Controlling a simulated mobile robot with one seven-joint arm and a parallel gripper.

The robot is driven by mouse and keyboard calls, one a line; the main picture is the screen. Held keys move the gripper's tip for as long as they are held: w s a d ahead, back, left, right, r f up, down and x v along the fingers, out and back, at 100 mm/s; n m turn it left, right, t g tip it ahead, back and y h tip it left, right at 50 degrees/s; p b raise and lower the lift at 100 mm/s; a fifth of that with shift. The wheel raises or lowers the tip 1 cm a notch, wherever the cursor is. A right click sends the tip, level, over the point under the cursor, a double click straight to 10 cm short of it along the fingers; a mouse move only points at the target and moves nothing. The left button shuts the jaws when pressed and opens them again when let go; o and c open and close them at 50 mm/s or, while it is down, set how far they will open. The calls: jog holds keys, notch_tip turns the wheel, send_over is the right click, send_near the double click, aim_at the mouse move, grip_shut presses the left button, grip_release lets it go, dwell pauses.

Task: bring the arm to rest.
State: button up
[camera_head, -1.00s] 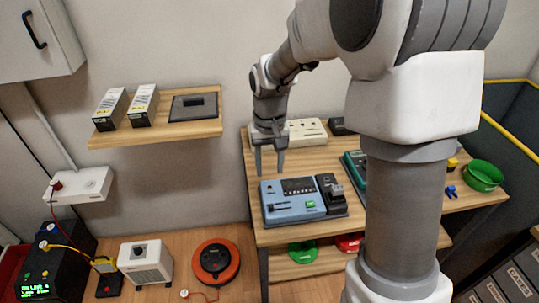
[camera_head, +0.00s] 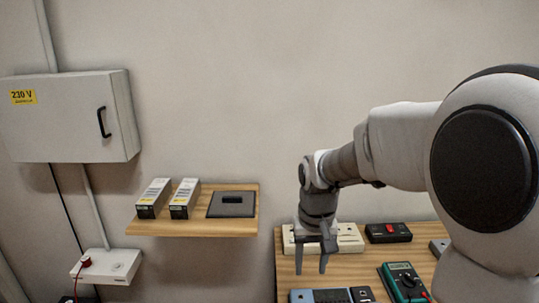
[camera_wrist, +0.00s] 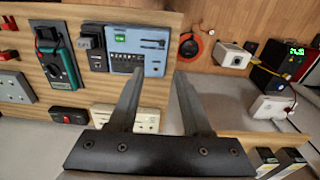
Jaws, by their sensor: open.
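My gripper (camera_head: 312,262) hangs over the left part of the wooden table (camera_head: 288,270) in the head view, fingers pointing down. It is open and empty; in the wrist view its two fingers (camera_wrist: 158,85) stand apart with nothing between them. A white socket strip (camera_head: 350,238) lies behind the gripper on the table. The blue device (camera_wrist: 138,52) is beyond the fingers in the wrist view; only its top edge shows in the head view (camera_head: 325,295). My arm reaches in from the right side of the head view.
A black box with a red switch (camera_head: 388,232) and a green multimeter (camera_head: 405,282) are on the table. A wall shelf (camera_head: 190,228) at left holds two boxes (camera_head: 153,198) and a dark plate (camera_head: 232,204). A 230 V cabinet (camera_head: 70,117) hangs further left.

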jog(key=s+d+r+t+p, duration=0.1)
jog(key=s+d+r+t, duration=0.1)
jog(key=s+r, duration=0.4)
jog(key=s+d+r+t+p, duration=0.1)
jog(key=s+r, duration=0.5)
jog(key=s, duration=0.6)
jog(key=shift+d+r+t, duration=0.15)
jog(key=shift+d+t, duration=0.5)
jog(key=shift+t, duration=0.25)
jog(key=shift+a, duration=0.15)
